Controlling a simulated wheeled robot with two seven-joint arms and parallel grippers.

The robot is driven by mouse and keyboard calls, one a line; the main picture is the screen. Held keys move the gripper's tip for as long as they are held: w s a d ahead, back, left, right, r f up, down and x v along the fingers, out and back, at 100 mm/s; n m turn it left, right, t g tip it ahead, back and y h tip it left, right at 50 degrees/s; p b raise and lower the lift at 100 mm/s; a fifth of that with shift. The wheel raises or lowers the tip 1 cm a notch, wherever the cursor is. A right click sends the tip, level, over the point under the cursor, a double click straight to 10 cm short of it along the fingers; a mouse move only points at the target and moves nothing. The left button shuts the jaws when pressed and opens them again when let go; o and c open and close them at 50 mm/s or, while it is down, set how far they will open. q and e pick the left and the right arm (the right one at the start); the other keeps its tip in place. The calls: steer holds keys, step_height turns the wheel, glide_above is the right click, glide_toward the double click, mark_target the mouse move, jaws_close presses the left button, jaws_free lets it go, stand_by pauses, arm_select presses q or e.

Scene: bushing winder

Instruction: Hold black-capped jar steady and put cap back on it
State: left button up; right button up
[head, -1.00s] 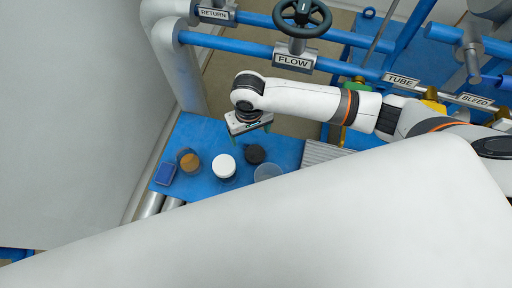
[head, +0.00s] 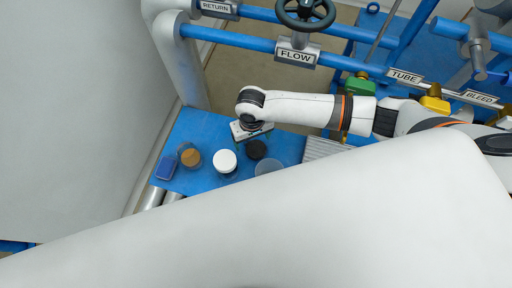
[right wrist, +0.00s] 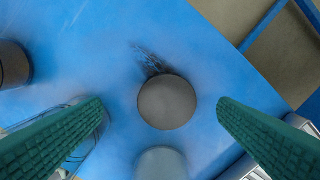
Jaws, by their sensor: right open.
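A round black top (head: 256,149) stands on the blue table between a white-capped jar (head: 224,161) and a clear, open-looking container (head: 268,167). In the right wrist view it is a dark grey disc (right wrist: 167,102); whether a jar sits under it I cannot tell. My right gripper (head: 254,138) is just above and behind it in the head view. In the wrist view its green fingers (right wrist: 161,103) are open, one on each side of the disc with gaps, holding nothing. My left gripper is not in view.
The blue table (head: 205,125) is bare at the back. A ridged tray (head: 322,149) lies right. Pipes and a FLOW valve (head: 297,52) are behind.

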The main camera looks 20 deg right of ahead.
mark_target(255, 147)
steer(key=f, duration=0.5)
steer(key=shift+s+d, duration=0.1)
steer(key=shift+d, duration=0.3)
steer(key=shift+c, duration=0.3)
steer(key=c, duration=0.9)
